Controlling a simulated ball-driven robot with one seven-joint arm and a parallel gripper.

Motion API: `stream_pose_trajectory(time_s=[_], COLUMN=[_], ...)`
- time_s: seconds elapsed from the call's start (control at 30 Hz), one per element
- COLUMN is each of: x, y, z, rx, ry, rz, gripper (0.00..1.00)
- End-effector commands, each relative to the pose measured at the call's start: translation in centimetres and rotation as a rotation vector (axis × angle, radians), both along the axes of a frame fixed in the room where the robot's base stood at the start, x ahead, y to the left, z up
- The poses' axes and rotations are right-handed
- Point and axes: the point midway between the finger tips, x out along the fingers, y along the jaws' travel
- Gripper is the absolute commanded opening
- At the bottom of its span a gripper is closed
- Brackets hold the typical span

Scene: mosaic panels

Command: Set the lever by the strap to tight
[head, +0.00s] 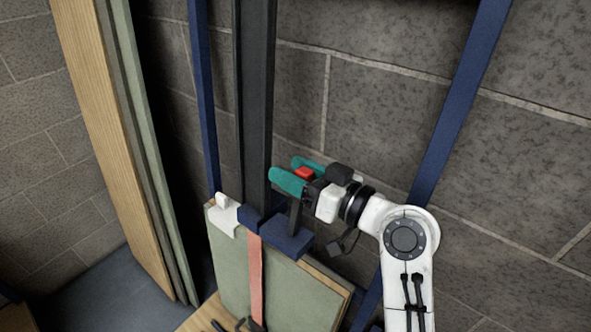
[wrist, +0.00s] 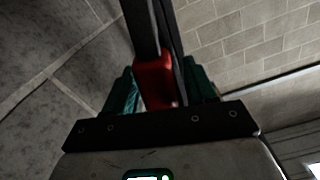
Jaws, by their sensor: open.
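The lever has a dark stem (head: 295,218) rising from a blue block, with a red grip (head: 304,173) at its upper end. The salmon-red strap (head: 256,280) runs down the face of a green panel, just left of that block. My gripper (head: 283,171) has teal fingers and is open, with one finger on either side of the red grip. In the wrist view the red grip (wrist: 154,82) lies between the two fingers, in front of a dark bar. Whether a finger touches it, I cannot tell. My gripper hides part of the lever. No tight marking is readable.
The green panel (head: 228,268) stands below, with a white clip (head: 223,215) on its top corner. A dark upright post (head: 255,100) rises behind the lever. Blue bars (head: 462,95) flank it. Tall boards (head: 110,150) lean at left. A block wall is behind.

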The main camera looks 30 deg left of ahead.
Motion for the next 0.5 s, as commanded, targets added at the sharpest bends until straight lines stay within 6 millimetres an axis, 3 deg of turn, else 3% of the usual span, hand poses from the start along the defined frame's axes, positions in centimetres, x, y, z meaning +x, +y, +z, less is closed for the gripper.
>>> stream_pose_trajectory(time_s=[0.07, 0.5], x=[0.01, 0.01], y=[-0.02, -0.05], z=[0.00, 0.00], rx=[0.000, 0.000], ry=[0.000, 0.001], rz=[0.000, 0.000], gripper=[0.55, 0.14])
